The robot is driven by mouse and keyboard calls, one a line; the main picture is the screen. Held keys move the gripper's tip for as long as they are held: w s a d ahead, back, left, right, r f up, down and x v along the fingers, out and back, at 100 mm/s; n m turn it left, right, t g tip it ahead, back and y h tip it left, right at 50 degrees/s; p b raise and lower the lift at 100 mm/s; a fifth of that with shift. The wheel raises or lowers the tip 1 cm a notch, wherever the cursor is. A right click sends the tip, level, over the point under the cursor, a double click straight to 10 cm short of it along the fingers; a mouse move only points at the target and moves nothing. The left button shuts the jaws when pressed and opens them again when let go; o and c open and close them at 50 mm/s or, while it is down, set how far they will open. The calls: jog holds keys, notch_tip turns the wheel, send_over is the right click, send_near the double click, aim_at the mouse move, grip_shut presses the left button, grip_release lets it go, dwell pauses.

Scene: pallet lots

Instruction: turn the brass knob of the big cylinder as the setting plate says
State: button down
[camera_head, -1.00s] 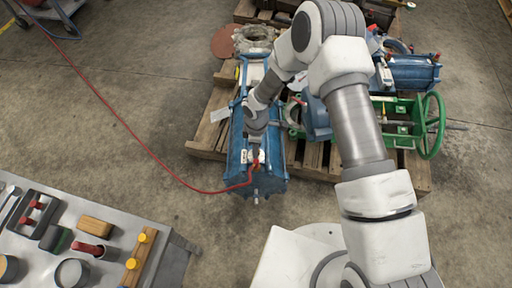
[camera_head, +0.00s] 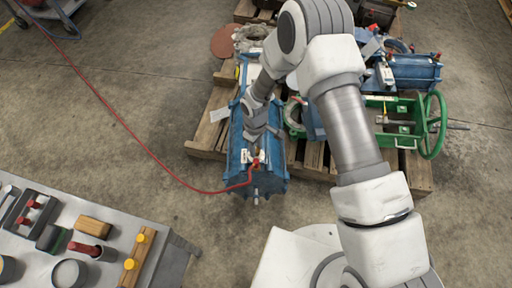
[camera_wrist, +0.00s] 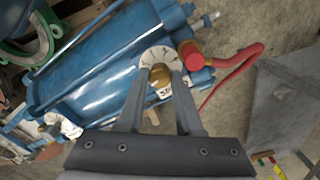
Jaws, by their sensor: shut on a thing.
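The big blue cylinder (camera_head: 237,168) lies on a wooden pallet, its near end towards me. In the wrist view the cylinder (camera_wrist: 95,75) runs to the left, with a round white dial (camera_wrist: 158,55) with dark marks near its end. The brass knob (camera_wrist: 160,76) stands at the dial's middle. My gripper (camera_wrist: 159,80) is shut on the knob, one finger on each side. A small white plate with dark lettering (camera_wrist: 165,92) shows partly between the fingers; they hide the rest, and I cannot read it fully. My gripper (camera_head: 256,150) mostly hides the knob in the head view.
A red fitting with a red hose (camera_wrist: 190,55) sits close beside the dial. A green frame with a handwheel (camera_head: 432,125) stands right on the pallet (camera_head: 203,140). A grey worktable (camera_head: 105,215) with tools is at lower left. Floor between is clear except the hose.

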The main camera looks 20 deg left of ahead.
jog(key=shift+m, duration=0.8)
jog(key=c, duration=0.8)
grip_release()
jog(key=shift+c, duration=0.2)
jog(key=shift+r, duration=0.1)
notch_tip(320, 180, up, 17)
jog(key=p, duration=0.5)
jog(key=shift+w+a+r+p, duration=0.15)
jog(key=shift+w+a+p, duration=0.15)
jog(key=shift+w+p, duration=0.05)
